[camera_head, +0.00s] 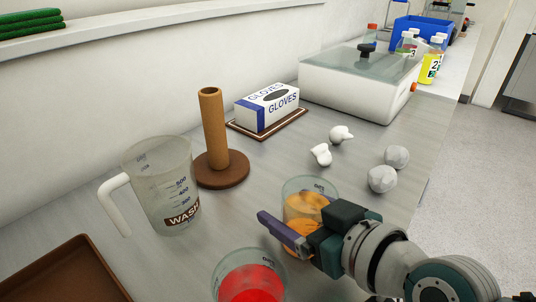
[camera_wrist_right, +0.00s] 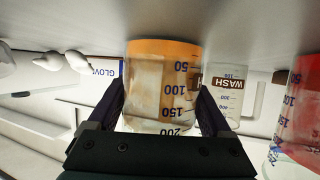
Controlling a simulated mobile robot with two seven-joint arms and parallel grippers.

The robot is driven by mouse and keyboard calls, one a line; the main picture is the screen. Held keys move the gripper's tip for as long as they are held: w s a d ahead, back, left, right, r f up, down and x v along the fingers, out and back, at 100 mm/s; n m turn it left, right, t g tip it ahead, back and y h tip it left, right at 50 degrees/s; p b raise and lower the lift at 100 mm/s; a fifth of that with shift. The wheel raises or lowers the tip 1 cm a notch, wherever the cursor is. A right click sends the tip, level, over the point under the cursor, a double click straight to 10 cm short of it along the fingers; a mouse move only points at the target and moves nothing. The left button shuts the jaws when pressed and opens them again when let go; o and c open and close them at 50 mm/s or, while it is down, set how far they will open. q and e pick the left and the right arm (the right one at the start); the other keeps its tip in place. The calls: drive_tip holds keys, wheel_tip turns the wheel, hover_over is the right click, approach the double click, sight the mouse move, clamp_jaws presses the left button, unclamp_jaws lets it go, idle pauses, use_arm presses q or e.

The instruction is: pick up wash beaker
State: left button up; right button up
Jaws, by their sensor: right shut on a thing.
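The wash beaker (camera_head: 160,185) is a large clear jug with a white handle and a brown WASH label. It stands upright on the counter at the left, apart from my right gripper, and also shows upside down behind the fingers in the right wrist view (camera_wrist_right: 232,92). My right gripper (camera_head: 290,228) is shut on a clear beaker with orange juice (camera_head: 306,205). In the right wrist view the fingers (camera_wrist_right: 162,105) sit on both sides of this orange beaker (camera_wrist_right: 160,85). I cannot tell whether it is lifted. My left gripper is not in view.
A red juice beaker (camera_head: 250,280) stands at the front, near my right gripper. A brown post on a round base (camera_head: 213,130) stands beside the wash beaker. A brown tray (camera_head: 65,280) is front left. A gloves box (camera_head: 267,106) and crumpled white pieces (camera_head: 382,179) lie farther back.

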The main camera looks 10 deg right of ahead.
drive_tip(key=c, duration=0.4)
drive_tip(key=shift+r, duration=0.1)
